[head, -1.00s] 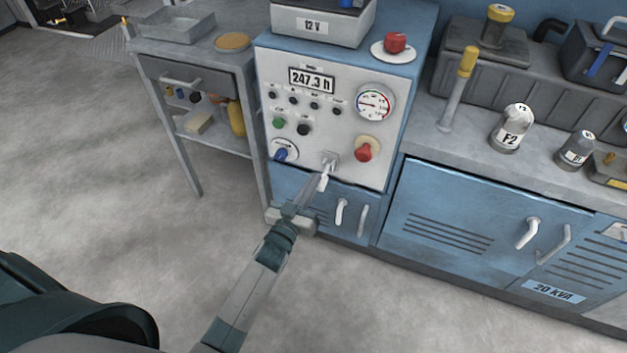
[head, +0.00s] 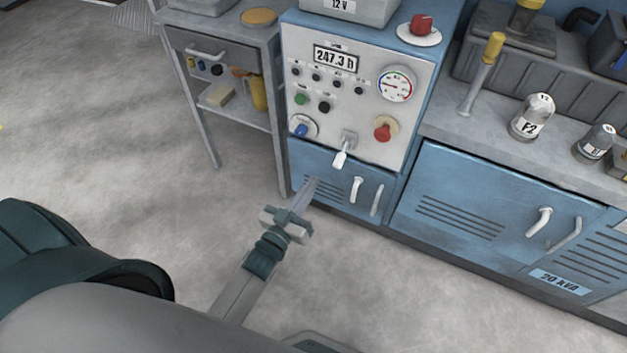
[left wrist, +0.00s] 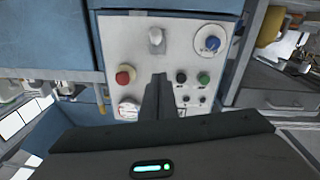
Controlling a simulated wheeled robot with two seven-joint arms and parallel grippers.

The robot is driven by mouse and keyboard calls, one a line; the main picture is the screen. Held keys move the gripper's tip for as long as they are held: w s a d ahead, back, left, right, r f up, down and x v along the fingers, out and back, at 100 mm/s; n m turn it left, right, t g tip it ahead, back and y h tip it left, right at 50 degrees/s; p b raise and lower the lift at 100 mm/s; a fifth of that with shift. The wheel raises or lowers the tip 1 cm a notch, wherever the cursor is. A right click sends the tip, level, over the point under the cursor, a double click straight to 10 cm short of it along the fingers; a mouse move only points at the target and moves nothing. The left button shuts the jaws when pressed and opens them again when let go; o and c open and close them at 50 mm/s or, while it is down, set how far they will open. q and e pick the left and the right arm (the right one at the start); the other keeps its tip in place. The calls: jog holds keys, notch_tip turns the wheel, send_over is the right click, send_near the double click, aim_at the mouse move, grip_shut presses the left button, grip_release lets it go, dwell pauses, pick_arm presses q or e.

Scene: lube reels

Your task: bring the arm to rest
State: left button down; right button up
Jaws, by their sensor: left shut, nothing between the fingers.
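My left gripper (head: 308,190) is shut and empty in the head view. It stands in front of the blue cabinet's lower front, below the control panel (head: 344,103). In the left wrist view its closed fingers (left wrist: 159,95) point at the panel. A white lever switch (head: 342,152) on the panel's lower edge points downward, and the fingertips are apart from it. It also shows in the left wrist view (left wrist: 156,40). The right gripper is not in view.
The panel bears a red knob (head: 383,131), a blue rotary switch (head: 301,129) and a gauge (head: 396,85). A grey side table (head: 222,35) stands to the left. Blue cabinets (head: 470,205) run to the right. The floor (head: 120,160) in front is clear.

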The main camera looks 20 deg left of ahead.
pick_arm(q)
jog(key=shift+f, duration=0.1)
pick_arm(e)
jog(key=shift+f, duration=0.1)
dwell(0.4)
